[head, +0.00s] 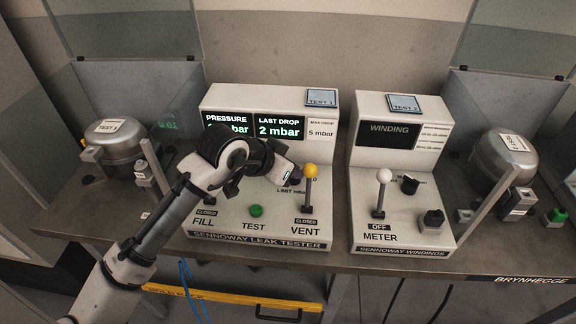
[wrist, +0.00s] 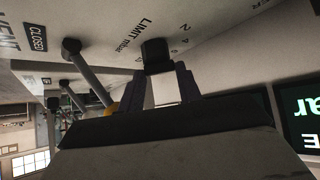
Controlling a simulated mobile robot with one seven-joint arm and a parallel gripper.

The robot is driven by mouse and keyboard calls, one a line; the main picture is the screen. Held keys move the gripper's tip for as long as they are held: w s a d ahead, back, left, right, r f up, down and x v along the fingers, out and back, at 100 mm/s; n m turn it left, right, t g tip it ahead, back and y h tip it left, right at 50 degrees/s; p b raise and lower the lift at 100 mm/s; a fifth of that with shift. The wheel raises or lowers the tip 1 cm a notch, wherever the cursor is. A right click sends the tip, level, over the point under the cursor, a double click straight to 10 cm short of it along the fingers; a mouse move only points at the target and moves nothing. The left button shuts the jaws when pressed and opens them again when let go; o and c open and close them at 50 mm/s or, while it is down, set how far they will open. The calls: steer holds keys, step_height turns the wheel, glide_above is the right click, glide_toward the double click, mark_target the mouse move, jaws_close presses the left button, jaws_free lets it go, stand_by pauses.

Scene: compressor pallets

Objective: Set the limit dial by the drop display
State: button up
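The leak tester (head: 215,235) stands left of centre on the bench. Its drop display (head: 279,126) reads LAST DROP 2 mbar, with MAX DROP 5 mbar printed beside it. The pressure display (head: 226,122) is partly hidden by my arm. My gripper (head: 294,177) is at the LIMIT mbar dial, which it mostly hides in the head view. In the wrist view the limit dial (wrist: 156,52) is a dark knob with a number scale around it. My gripper's fingers (wrist: 162,80) stand apart, one toward each side of the knob; contact is not clear.
The yellow-topped VENT lever (head: 311,172) stands close right of my gripper, marked CLOSED. The green TEST button (head: 256,211) is below. The winding tester (head: 365,235) stands to the right with a white-topped METER lever (head: 383,177). Compressors (head: 117,140) (head: 503,158) sit at both sides.

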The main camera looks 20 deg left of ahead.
steer(key=shift+d+f+n+y+b, duration=0.1)
steer(key=shift+d+n+y+b, duration=0.05)
steer(key=shift+n+y+b, duration=0.2)
steer(key=shift+n+y, duration=0.25)
steer(key=shift+n, duration=0.1)
steer(key=o, duration=0.7)
steer(key=shift+s, duration=0.1)
steer(key=shift+r, duration=0.2)
steer(key=b+v, duration=0.1)
steer(key=v, duration=1.2)
steer(key=shift+s+b, duration=0.3)
steer(key=shift+s, duration=0.15)
